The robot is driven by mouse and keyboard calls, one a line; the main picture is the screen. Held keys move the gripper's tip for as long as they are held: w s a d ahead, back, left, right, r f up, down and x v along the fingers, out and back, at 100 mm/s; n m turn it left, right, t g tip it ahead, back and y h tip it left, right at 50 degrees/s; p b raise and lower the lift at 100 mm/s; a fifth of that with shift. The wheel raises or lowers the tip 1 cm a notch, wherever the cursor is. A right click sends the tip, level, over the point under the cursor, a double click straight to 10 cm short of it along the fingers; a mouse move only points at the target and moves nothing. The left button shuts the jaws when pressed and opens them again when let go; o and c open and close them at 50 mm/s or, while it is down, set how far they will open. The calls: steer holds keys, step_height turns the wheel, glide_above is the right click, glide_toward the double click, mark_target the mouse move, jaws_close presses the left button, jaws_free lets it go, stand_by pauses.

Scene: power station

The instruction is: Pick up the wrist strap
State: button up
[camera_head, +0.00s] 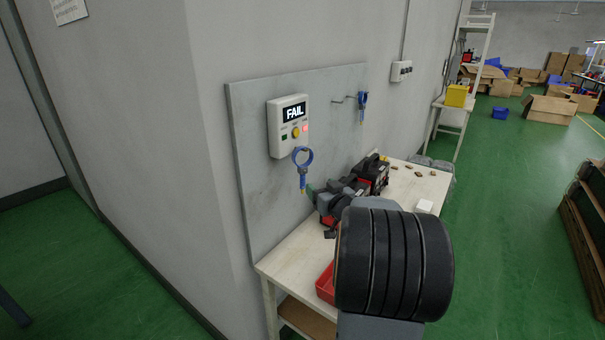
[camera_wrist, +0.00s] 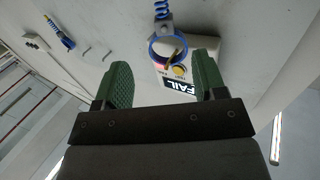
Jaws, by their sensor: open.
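A blue wrist strap (camera_head: 302,168) with a ring-shaped band and a coiled cord hangs in front of the wall tester (camera_head: 288,127), which reads FAIL with a red light lit. In the wrist view the strap's ring (camera_wrist: 153,50) overlaps the tester (camera_wrist: 208,46) and appears between my fingers, beyond their tips. A second blue strap (camera_head: 362,106) hangs on a hook farther right; it also shows at the upper left of the wrist view (camera_wrist: 60,33). My gripper (camera_wrist: 163,66) has green fingers, spread wide, with nothing between them. In the head view my arm partly hides it.
A grey board (camera_head: 245,180) backs the tester above a pale bench (camera_head: 275,262). The bench holds a red-and-black device (camera_head: 374,174), small brown pieces, a white block (camera_head: 425,206) and a red bin (camera_head: 325,284).

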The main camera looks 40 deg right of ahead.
mark_target(304, 172)
steer(key=w, duration=0.2)
steer(key=w+d, duration=0.1)
steer(key=w, duration=0.5)
steer(key=shift+w+d+p, duration=0.1)
steer(key=shift+d+p, duration=0.2)
steer(key=shift+p, duration=0.05)
steer(key=shift+w+p, duration=0.5)
steer(key=shift+w, duration=2.15)
steer(key=shift+c, duration=0.4)
steer(key=c, duration=1.1)
